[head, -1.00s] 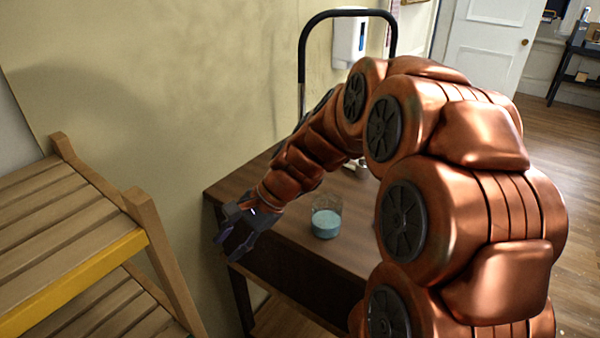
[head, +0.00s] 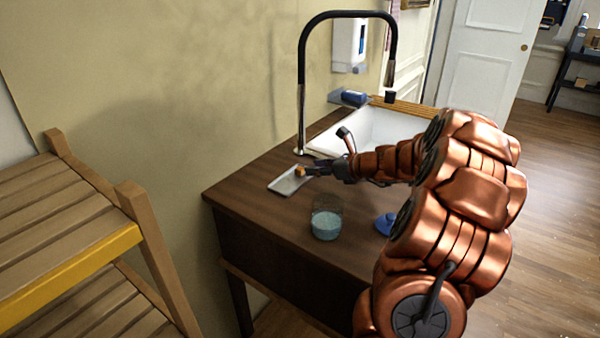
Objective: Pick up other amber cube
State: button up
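A small amber cube (head: 300,171) is at the white tray (head: 283,184) on the dark wooden counter, by the tray's far right part. My gripper (head: 311,171) reaches in from the right, with its dark fingers pointing left at the cube. The fingertips are at or very near the cube. It is too small to tell whether they touch it or are closed on it. I see no second amber cube; the arm and gripper may hide part of the counter.
A glass with blue-green contents (head: 326,222) stands on the counter in front of the tray. A blue object (head: 385,223) lies right of it. The white sink (head: 372,131) with a tall black faucet (head: 301,85) is behind. A wooden slatted shelf (head: 75,215) stands left.

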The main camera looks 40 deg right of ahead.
aim_at(300, 167)
jog(key=shift+p+x, duration=0.5)
jog(key=shift+x, duration=3.05)
jog(key=c, duration=0.6)
